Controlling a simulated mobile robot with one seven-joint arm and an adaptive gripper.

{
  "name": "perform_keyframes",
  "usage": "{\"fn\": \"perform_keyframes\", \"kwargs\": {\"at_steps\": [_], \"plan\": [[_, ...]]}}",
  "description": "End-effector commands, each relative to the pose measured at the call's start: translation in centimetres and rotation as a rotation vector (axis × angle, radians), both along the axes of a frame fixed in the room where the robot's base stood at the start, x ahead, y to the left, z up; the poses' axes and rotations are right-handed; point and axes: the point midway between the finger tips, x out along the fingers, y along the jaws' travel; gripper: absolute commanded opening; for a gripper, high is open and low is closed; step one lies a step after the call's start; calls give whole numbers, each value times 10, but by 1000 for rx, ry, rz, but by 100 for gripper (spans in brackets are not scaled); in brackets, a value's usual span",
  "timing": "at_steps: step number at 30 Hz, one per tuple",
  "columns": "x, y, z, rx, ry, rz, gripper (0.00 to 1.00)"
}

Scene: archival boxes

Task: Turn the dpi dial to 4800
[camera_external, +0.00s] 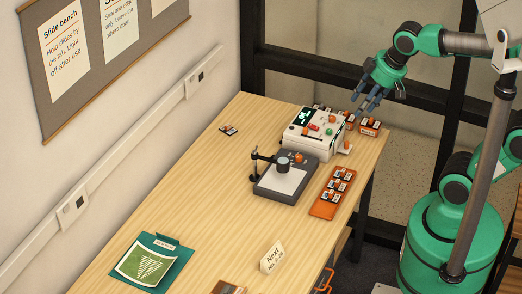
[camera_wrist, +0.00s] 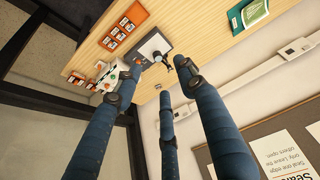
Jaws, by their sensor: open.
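A white machine (camera_external: 312,138) with a dark green-lit display (camera_external: 304,117) stands at the far end of the bench. The dial's markings are too small to read, and I cannot tell which control is the dpi dial. My gripper (camera_external: 366,102) is open and empty, above and behind the machine, apart from it. In the wrist view the machine (camera_wrist: 104,74) shows at the left, partly behind one finger of my gripper (camera_wrist: 155,88).
A grey stand with a white plate (camera_external: 283,180) sits just in front of the machine. An orange slide tray (camera_external: 325,205) lies at the right edge, and small orange boxes (camera_external: 370,127) stand behind. A green folder (camera_external: 150,262) lies nearer. The bench's left middle is clear.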

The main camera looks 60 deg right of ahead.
Motion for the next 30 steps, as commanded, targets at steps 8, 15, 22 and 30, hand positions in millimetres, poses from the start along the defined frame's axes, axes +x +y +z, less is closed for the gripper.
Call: {"fn": "perform_keyframes", "kwargs": {"at_steps": [8,15,22,30], "plan": [[63,-46,0,-47,79,37,40],[114,-95,-11,-76,143,77,40],[157,-149,-32,-91,205,118,40],[198,-222,-71,-97,273,168,40]]}}
